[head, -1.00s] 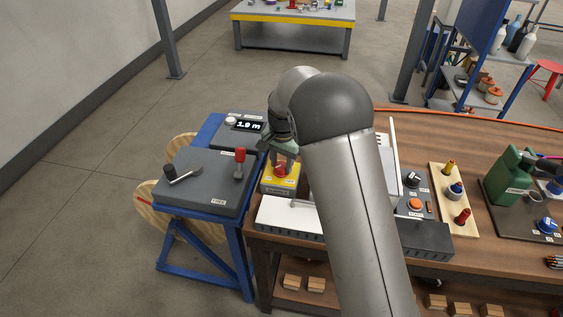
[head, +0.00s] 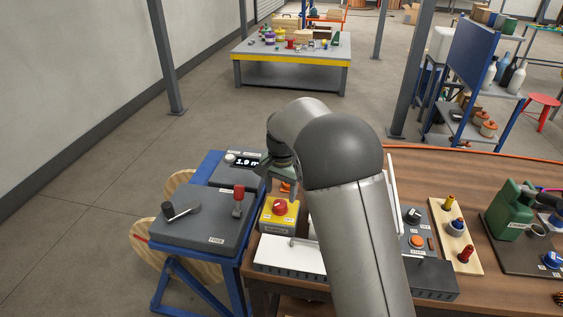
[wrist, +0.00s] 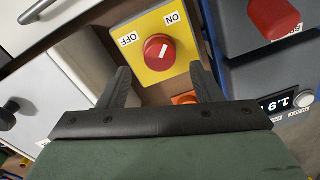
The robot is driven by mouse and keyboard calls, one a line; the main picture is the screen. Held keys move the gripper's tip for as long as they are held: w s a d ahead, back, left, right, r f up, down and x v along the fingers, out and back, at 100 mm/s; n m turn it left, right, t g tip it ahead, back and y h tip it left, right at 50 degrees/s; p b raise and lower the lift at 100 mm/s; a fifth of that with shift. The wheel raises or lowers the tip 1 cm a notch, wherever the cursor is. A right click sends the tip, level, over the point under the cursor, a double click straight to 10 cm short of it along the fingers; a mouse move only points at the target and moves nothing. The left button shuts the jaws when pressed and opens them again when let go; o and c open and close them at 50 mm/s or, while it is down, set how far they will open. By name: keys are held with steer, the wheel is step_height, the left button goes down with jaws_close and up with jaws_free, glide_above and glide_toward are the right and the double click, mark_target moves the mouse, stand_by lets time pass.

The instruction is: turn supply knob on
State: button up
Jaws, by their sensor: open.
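The supply knob is a round red knob (wrist: 159,52) on a yellow box (wrist: 150,74) with ON and OFF labels. It also shows in the head view (head: 280,207). Its white mark points to the upper right in the wrist view, toward the ON label side. My gripper (wrist: 160,70) is open and empty. Its two dark fingers point at the yellow box, one toward each side of the knob, and the knob appears just beyond the tips, apart from them. In the head view my gripper (head: 281,190) is behind the knob.
A grey box with a red-handled lever (head: 238,197) stands on the blue stand at left, with a display unit (head: 245,161) behind it. A white box (head: 282,252) sits in front of the yellow box. An orange part (wrist: 184,98) shows between my fingers. My arm hides some bench.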

mark_target(282, 203)
step_height(282, 203, up, 13)
steer(key=shift+d+r, duration=0.15)
steer(key=s+d+n, duration=0.2)
steer(key=s+d, duration=0.8)
steer(key=s, duration=0.3)
steer(key=s+d+f+n, duration=0.2)
steer(key=s+f, duration=0.2)
steer(key=s, duration=0.6)
steer(key=s+d+f+n, duration=0.2)
steer(key=s+d+f, duration=0.1)
steer(key=s, duration=0.7)
steer(key=shift+s+d+f, duration=0.15)
steer(key=shift+d+f, duration=0.2)
steer(key=shift+f, duration=0.4)
